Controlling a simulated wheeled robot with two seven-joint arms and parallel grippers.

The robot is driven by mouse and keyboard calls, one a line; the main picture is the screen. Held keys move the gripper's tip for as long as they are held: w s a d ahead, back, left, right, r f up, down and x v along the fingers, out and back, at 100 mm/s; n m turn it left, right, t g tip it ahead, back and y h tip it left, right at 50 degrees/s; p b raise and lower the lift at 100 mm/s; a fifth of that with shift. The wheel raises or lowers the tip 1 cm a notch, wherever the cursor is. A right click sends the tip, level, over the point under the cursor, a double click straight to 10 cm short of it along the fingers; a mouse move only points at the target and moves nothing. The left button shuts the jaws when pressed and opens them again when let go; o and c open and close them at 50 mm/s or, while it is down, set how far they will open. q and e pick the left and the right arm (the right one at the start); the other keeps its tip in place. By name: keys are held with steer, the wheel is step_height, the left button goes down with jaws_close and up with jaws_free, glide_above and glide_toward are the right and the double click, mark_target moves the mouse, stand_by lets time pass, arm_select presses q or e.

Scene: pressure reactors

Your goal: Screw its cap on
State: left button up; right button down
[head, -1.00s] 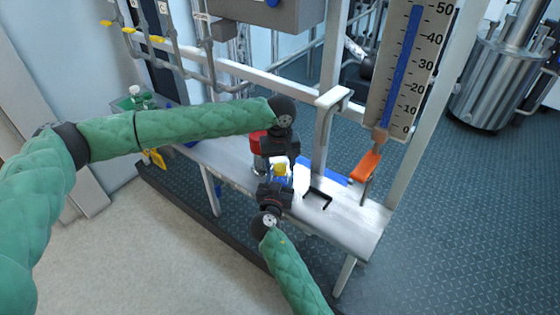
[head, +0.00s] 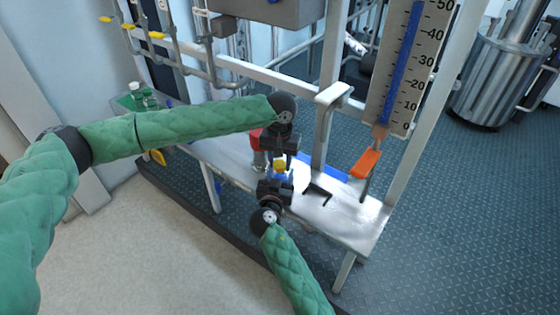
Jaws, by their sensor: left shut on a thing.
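A small yellow cap (head: 280,163) shows over the bench, with a blue part (head: 282,177) directly below it. My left gripper (head: 281,157) comes down from above and is shut on the yellow cap; its fingertips are small and partly hidden. My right gripper (head: 279,182) reaches in from the front at the level of the blue part and covers most of whatever lies beneath the cap. Whether its jaws are closed on that part cannot be told. Whether the cap is seated or just above the part below is too small to tell.
The metal bench (head: 346,225) has a black bracket (head: 318,193) and a blue strip (head: 329,172) to the right of my grippers. A red-topped vessel (head: 256,140) stands close behind on the left. An orange handle (head: 366,163) and a tall gauge (head: 404,75) stand at the right.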

arm_select(q)
steer(key=m, duration=1)
steer(key=shift+m, duration=0.4)
steer(key=m, duration=1.1)
steer(key=shift+m, duration=0.3)
steer(key=o, duration=1.2)
steer(key=shift+c, duration=0.2)
steer(key=shift+n, duration=0.4)
